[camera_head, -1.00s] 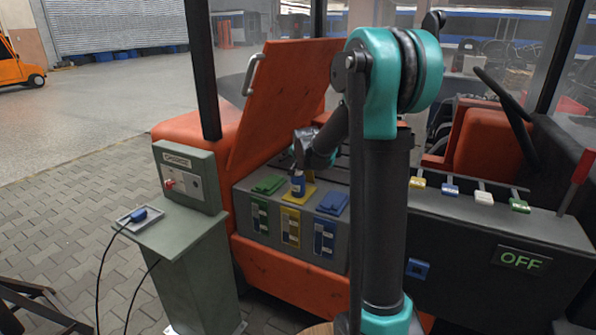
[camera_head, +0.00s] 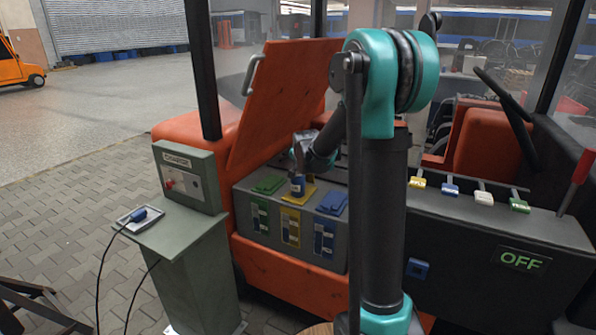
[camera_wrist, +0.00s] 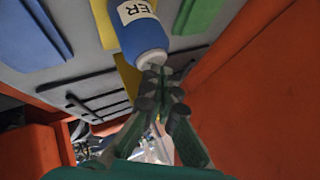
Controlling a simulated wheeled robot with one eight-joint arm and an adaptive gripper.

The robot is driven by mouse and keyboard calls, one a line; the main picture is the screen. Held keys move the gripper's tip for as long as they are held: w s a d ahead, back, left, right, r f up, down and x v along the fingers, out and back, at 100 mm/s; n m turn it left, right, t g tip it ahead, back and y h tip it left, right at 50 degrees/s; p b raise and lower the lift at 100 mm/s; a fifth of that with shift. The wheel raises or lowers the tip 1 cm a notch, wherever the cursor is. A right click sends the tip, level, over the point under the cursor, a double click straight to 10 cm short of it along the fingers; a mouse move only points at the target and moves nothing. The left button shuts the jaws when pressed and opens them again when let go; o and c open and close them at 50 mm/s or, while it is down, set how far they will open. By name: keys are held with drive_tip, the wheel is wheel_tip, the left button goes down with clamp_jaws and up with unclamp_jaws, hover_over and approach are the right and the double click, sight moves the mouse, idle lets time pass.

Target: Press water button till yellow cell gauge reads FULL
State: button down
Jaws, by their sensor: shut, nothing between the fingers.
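A blue water bottle (camera_head: 298,187) stands on the yellow cell of the open battery box. The wrist view shows the bottle (camera_wrist: 143,28) with a white label ending in "ER" and a white button (camera_wrist: 152,58) at its end. My gripper (camera_wrist: 160,74) is shut and empty, its fingertips at the white button, touching or almost touching it. In the head view my gripper (camera_head: 298,168) is just above the bottle. The yellow cell's gauge (camera_head: 291,228) is on the box front; its reading is too small to make out.
Green (camera_head: 268,184) and blue (camera_head: 332,203) cell caps flank the bottle. The raised orange lid (camera_head: 280,95) stands behind. A grey charger post (camera_head: 188,175) is at left. A dark panel with an OFF sign (camera_head: 521,259) is at right.

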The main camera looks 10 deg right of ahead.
drive_tip(key=shift+r, duration=1.3)
drive_tip(key=shift+r, duration=2.5)
drive_tip(key=s+d+f+n+g, duration=0.1)
drive_tip(key=s+f+n, duration=0.2)
drive_tip(key=s, duration=1)
drive_tip(key=s+d+f+n+g, duration=0.1)
drive_tip(key=s+f+n+g, duration=0.1)
drive_tip(key=s+f, duration=0.7)
drive_tip(key=s+d+f+n+g, duration=0.2)
drive_tip(key=s+f+n, duration=0.2)
drive_tip(key=s, duration=1.5)
wheel_tip(320, 180, down, 3)
drive_tip(key=shift+f, duration=0.1)
drive_tip(key=shift+w, duration=0.1)
